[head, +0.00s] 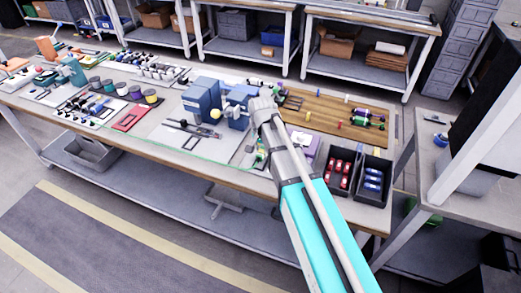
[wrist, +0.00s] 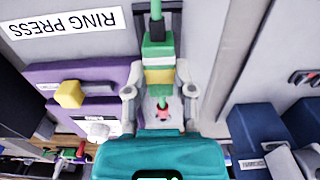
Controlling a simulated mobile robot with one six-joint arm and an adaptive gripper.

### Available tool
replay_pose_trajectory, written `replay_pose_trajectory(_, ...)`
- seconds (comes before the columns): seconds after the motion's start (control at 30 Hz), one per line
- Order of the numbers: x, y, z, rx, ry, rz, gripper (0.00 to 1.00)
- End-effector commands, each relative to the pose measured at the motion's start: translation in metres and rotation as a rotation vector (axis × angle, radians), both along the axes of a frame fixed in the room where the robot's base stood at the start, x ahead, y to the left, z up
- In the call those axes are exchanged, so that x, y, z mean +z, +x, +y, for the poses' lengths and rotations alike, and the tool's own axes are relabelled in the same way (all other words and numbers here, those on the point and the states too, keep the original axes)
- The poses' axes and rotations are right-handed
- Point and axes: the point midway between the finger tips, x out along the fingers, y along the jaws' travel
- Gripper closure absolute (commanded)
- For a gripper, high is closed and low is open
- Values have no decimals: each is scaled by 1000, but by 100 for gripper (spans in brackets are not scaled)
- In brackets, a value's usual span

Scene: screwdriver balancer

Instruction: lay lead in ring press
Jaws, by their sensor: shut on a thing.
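My gripper (wrist: 160,98) is shut on a lead (wrist: 158,62), with one grey finger on each side of its banded body. The lead has green, white and yellow bands. A green cord (wrist: 156,14) runs up from it, and a small reddish end shows between the fingertips. A purple unit (wrist: 70,78) with a yellow knob and a pale knob stands left of the gripper in the wrist view. A plate reading RING PRESS lies beside it, upside down. The purple unit (head: 310,146) shows partly in the head view, behind my arm. I cannot tell whether the lead touches anything below.
Blue machine blocks (head: 203,98) stand left of my arm in the head view. Bins of red parts (head: 340,167) and blue parts (head: 373,180) stand to the right. A wooden board (head: 330,112) with small coloured parts lies behind. The bench's left side is crowded with trays and spools.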

Motion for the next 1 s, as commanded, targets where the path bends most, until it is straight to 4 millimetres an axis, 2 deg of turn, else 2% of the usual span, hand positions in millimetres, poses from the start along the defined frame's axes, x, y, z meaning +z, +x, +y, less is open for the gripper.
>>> replay_pose_trajectory(0.03, -8, 0, 0, 0, 0, 0, 100)
replay_pose_trajectory(0.23, -15, 0, 0, -1, 0, 0, 100)
replay_pose_trajectory(1.0, -16, -1, -1, -2, 0, 0, 100)
